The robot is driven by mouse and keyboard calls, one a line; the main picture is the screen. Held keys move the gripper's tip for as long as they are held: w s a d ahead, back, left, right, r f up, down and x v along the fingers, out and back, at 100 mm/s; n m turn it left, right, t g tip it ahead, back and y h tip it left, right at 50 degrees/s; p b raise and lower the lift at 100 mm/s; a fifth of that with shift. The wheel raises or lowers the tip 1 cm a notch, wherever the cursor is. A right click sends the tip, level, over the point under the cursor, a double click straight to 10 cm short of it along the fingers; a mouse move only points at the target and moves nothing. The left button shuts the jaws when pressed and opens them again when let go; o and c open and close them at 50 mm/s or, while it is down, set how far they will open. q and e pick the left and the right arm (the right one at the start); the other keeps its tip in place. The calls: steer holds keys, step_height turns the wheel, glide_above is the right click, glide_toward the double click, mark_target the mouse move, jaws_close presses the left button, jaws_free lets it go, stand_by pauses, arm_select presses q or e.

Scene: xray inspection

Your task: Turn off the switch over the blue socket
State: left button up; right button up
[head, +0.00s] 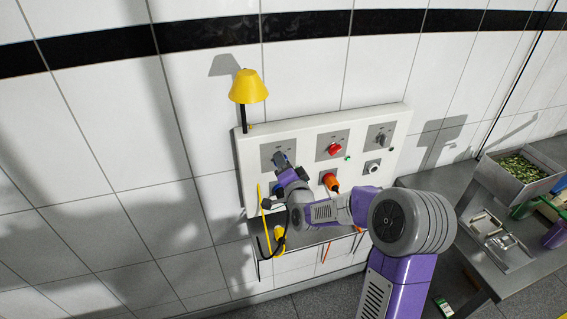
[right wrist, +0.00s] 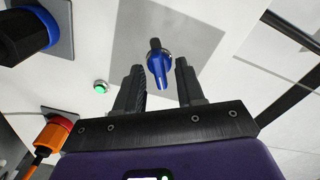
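A blue switch knob (right wrist: 159,66) sits on a grey plate on the white wall panel. In the right wrist view it lies just beyond and between the fingertips, its blue pointer towards my gripper. My right gripper (right wrist: 159,76) is open, with a finger on either side and a gap to each; contact is not visible. The blue socket (right wrist: 34,28), holding a black plug, is at the upper left. In the head view my right gripper (head: 284,166) is at the panel's left switch, largely covering it and the socket below. My left gripper is out of view.
The panel (head: 306,131) also carries a red switch (head: 335,149), a grey switch (head: 381,140) and an orange plug (head: 330,181). A yellow lamp (head: 248,87) stands at its top left. A metal table (head: 490,265) with a tray stands right.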

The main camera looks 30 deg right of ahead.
steer(key=shift+c, duration=0.4)
jaws_close()
steer(key=shift+w+a+r+n+b, duration=0.1)
steer(key=shift+n+b, duration=2.2)
steer(key=shift+n, duration=0.65)
steer(key=shift+a+n+b, duration=0.1)
steer(key=shift+n+b, duration=2.2)
steer(key=shift+n, duration=0.65)
steer(key=shift+o, duration=0.4)
jaws_free()
